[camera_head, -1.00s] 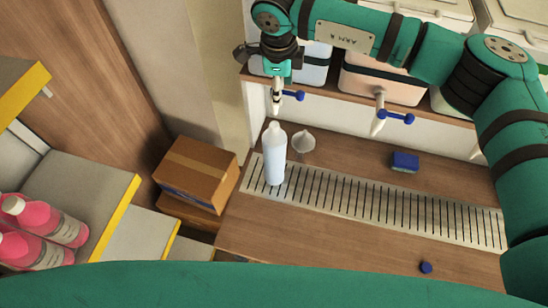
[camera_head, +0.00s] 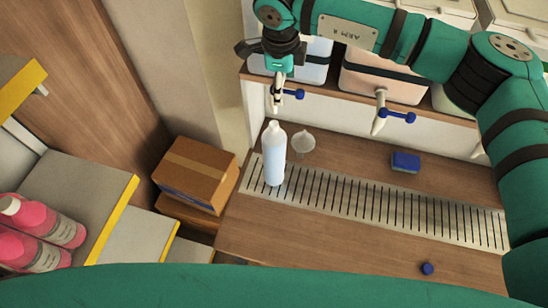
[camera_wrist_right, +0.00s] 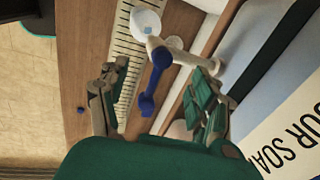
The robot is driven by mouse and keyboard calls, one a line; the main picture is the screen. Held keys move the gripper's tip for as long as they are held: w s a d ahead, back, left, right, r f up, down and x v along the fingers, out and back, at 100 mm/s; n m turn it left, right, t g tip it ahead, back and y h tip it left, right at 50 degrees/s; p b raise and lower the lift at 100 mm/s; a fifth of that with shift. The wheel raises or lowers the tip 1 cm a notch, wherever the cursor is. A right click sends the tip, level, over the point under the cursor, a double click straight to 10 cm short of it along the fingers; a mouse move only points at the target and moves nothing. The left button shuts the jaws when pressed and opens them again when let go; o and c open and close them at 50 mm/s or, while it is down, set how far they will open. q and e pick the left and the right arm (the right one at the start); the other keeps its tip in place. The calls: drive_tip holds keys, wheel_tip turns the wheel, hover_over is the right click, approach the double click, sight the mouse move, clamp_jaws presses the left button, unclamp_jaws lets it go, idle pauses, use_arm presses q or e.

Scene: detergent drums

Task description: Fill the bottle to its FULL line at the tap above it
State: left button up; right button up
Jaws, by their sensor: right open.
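A pale blue-white bottle (camera_head: 275,155) stands upright on the slotted drain strip (camera_head: 400,208) in the head view. Its FULL line and liquid level cannot be made out. The tap (camera_head: 277,100) with a blue lever (camera_head: 294,94) is above it, on the leftmost drum. My right gripper (camera_head: 272,52) is just above this tap. In the right wrist view my right gripper (camera_wrist_right: 157,80) is open, its fingers spread on either side of the blue lever (camera_wrist_right: 153,82), with no visible contact. A stream from the spout cannot be made out. My left gripper is not in view.
A clear funnel-like piece (camera_head: 303,142) is right of the bottle, and a blue sponge (camera_head: 405,162) lies farther right. A second tap (camera_head: 380,115) hangs from the peach drum (camera_head: 385,75). A blue cap (camera_head: 427,268) lies near the front. Cardboard boxes (camera_head: 195,172) and pink bottles (camera_head: 38,222) are left.

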drive_tip(key=r, duration=0.3)
drive_tip(key=r+p, duration=0.1)
drive_tip(key=shift+s+r, duration=0.2)
drive_tip(key=shift+s, duration=0.15)
idle(0.3)
wheel_tip(320, 180, up, 12)
drive_tip(key=s, duration=0.2)
drive_tip(key=shift+s, duration=0.15)
idle(0.3)
drive_tip(key=shift+a+f, duration=0.1)
